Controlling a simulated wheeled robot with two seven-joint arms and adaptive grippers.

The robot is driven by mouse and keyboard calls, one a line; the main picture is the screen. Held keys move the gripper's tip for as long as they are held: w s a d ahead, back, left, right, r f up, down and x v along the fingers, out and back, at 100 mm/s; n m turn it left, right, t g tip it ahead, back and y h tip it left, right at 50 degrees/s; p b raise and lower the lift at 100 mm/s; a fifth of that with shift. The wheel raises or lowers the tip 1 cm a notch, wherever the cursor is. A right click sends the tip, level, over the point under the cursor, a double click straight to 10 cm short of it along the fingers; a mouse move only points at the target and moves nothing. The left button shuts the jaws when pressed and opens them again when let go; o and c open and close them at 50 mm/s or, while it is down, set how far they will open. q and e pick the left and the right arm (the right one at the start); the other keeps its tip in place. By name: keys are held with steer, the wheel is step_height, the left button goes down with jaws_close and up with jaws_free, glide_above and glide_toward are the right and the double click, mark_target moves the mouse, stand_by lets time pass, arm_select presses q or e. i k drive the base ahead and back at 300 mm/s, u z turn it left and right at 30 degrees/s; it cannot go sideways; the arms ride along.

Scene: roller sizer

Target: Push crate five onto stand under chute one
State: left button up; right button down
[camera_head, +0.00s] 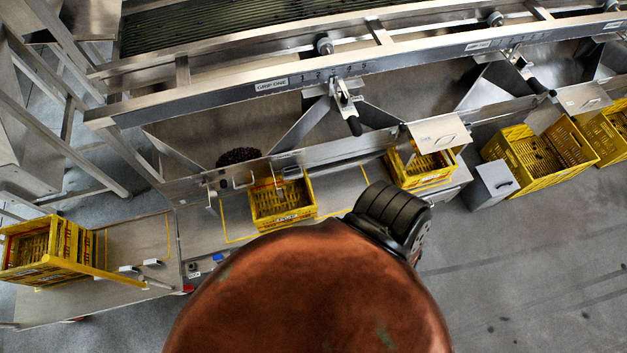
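A yellow slatted crate (283,222) sits on the steel stand (340,195) in front of and partly under the left chute. A yellow outline marks the stand on both sides of it. That chute (225,130) holds a heap of dark round fruit. A label, which seems to end in "one", is on the rail above it. I cannot read which crate is number five. A large copper-coloured rounded part and a black ribbed part, which seem to be mine, fill the bottom middle and hide the front of the stand. I see no gripper fingertips.
Yellow crates (22,250) stand on a side table at the far left, behind a yellow bar. Another crate (425,182) is under the middle chute, beside a grey box (490,187). More crates (555,180) stand at right. The floor at lower right is clear.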

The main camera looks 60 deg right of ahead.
mark_target(295, 214)
steer(key=z, duration=0.2)
steer(key=k, duration=0.8)
steer(key=z, duration=0.55)
